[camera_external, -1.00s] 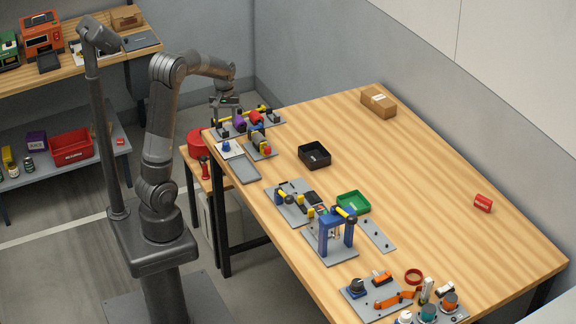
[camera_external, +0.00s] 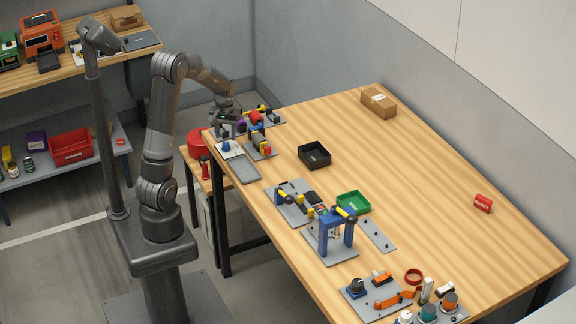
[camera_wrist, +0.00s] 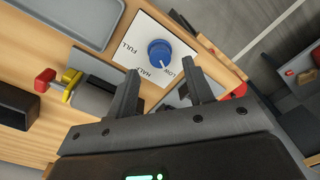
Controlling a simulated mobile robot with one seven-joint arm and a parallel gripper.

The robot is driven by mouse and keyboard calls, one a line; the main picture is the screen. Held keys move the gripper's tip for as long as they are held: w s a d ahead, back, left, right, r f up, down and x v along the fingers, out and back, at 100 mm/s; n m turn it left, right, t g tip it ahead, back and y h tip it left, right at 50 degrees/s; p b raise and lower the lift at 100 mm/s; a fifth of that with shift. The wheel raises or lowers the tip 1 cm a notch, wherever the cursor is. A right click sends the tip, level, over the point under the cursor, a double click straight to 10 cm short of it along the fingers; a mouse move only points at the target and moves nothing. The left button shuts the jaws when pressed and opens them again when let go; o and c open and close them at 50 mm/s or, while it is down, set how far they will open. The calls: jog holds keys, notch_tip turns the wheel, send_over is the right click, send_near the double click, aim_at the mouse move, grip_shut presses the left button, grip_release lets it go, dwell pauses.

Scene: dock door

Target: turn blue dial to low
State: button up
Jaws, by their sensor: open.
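The blue dial (camera_wrist: 160,52) sits on a white plate (camera_wrist: 150,25) marked FULL, HALF and LOW. I cannot clearly tell which mark the dial points at. The dial also shows in the external view (camera_external: 226,145), at the table's far left corner. My gripper (camera_wrist: 160,66) is open and empty. Its fingers lie to either side, just short of the dial in the wrist view. In the external view my gripper (camera_external: 223,126) is above and behind the dial.
A grey tray (camera_external: 245,169) lies in front of the plate. A fixture with red and yellow parts (camera_external: 261,144) stands close on the right. A black bin (camera_external: 314,155) is farther right. The table (camera_external: 420,190) has wide free room at centre and right.

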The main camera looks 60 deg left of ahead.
aim_at(226, 143)
jog(key=shift+f, duration=1.9)
jog(key=shift+c, duration=0.5)
